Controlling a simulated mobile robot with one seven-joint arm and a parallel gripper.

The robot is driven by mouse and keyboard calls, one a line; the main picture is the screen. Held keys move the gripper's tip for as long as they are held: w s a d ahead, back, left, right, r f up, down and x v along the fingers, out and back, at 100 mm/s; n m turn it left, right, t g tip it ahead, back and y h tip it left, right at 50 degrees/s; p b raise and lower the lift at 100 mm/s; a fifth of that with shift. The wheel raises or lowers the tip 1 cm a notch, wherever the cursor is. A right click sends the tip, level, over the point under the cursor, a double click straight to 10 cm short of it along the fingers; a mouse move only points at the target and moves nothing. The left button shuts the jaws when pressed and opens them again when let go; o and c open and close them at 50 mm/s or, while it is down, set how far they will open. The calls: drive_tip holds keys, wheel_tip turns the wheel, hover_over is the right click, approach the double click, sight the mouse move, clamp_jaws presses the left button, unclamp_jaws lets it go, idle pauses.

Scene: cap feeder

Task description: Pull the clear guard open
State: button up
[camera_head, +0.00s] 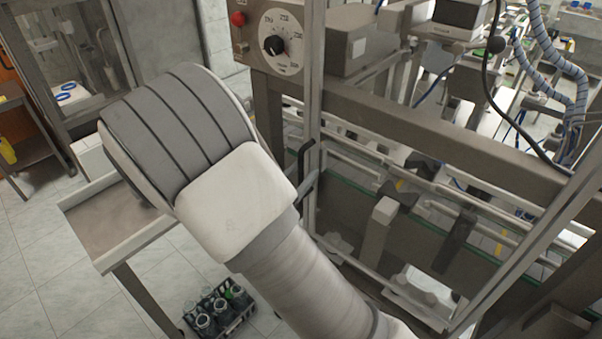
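The clear guard is a see-through panel in a grey metal frame (313,90) on the front of the machine. Its left upright runs down the middle of the head view, and another slanting bar (545,240) stands at the right. A dark handle-like piece (304,158) sits beside the left upright, just right of my arm. I cannot tell whether the guard is fully closed or slightly ajar. My arm fills the left and lower middle of the view, in front of the machine. My gripper is not visible; my arm's links may hide it.
A control panel with a black dial (274,46) and a red button (238,19) is above my arm. A metal side table (150,234) stands at left. A black crate of bottles (240,318) is on the floor below. Rails (400,185) and brackets lie behind the guard.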

clamp_jaws()
idle(1.2)
